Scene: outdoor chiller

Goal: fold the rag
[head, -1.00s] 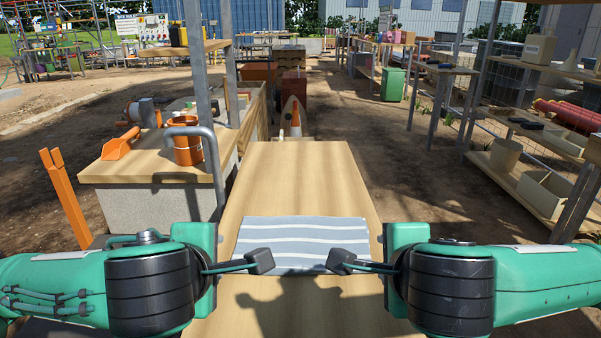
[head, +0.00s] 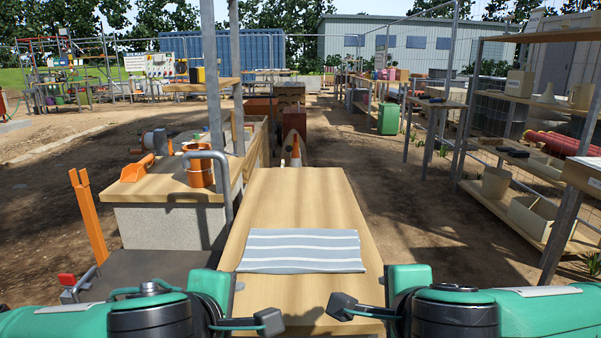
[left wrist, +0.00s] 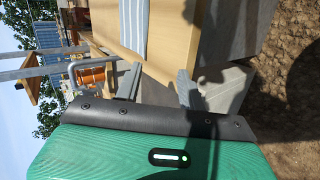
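The rag (head: 303,252) is grey-blue with white stripes. It lies flat and spread out on the wooden table (head: 300,200), and part of it shows in the left wrist view (left wrist: 135,27). My left gripper (head: 238,287) is beside the table's left edge, nearer to me than the rag and apart from it. In the left wrist view its two grey fingers (left wrist: 159,87) stand apart with nothing between them. My right gripper (head: 383,284) is by the table's right edge, clear of the rag. Its fingers are too hidden to judge.
A counter (head: 160,190) at the left holds an orange bucket (head: 200,172) and an orange scoop (head: 137,169). An orange post (head: 88,215) stands left of it. Shelves (head: 520,165) line the right side. The table beyond the rag is bare.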

